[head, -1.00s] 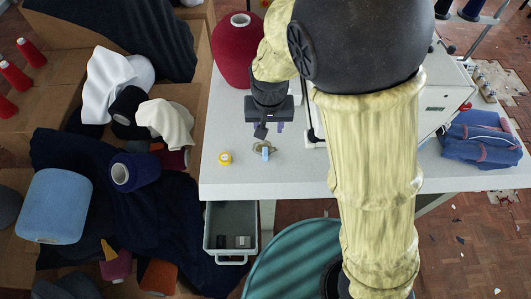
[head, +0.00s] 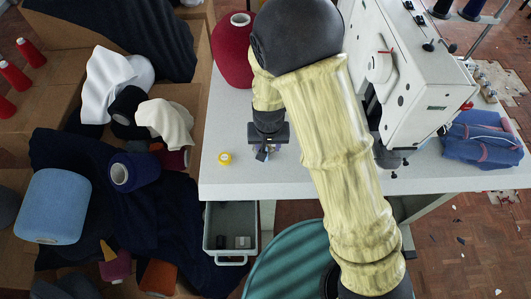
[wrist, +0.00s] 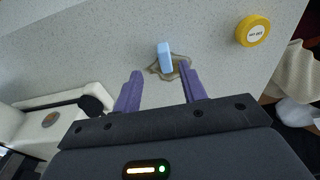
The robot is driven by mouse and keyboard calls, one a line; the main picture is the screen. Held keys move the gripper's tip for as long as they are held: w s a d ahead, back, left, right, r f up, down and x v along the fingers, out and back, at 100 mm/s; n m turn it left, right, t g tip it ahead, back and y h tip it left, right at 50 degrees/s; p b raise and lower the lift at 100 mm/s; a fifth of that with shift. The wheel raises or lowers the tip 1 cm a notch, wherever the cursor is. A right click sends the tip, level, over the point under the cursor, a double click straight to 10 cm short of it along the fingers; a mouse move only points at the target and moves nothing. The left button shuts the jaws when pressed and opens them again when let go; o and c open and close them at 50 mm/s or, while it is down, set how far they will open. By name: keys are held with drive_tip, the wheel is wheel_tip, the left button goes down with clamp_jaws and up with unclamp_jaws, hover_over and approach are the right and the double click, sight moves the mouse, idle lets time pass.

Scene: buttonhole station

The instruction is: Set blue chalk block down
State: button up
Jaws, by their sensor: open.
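The blue chalk block (wrist: 166,57) stands on or in a small tan, irregular dish-like piece (wrist: 184,66) on the pale worktop. In the wrist view it lies just beyond and between the purple fingertips of my gripper (wrist: 160,69). The fingers are spread apart with nothing between them, and I see no contact with the chalk. In the head view my gripper (head: 264,153) hangs low over the same spot near the table's front edge. It largely hides the chalk and tan piece there.
A yellow round item (head: 225,158) sits left of my gripper on the worktop (head: 225,185). A white sewing machine (head: 425,85) and folded blue denim (head: 480,138) are to the right. A crimson yarn cone (head: 232,65) stands behind. A grey bin (head: 232,258) hangs below the front edge.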

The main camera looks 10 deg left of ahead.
drive_tip(key=shift+w+a+f, duration=0.1)
drive_tip(key=shift+a+f, duration=0.05)
drive_tip(key=shift+f, duration=0.7)
drive_tip(key=shift+w+a+f, duration=0.15)
drive_tip(key=shift+f, duration=0.7)
drive_tip(key=shift+w+a+f, duration=0.1)
drive_tip(key=shift+a+f, duration=0.05)
drive_tip(key=shift+f, duration=0.7)
drive_tip(key=shift+c, duration=0.2)
clamp_jaws()
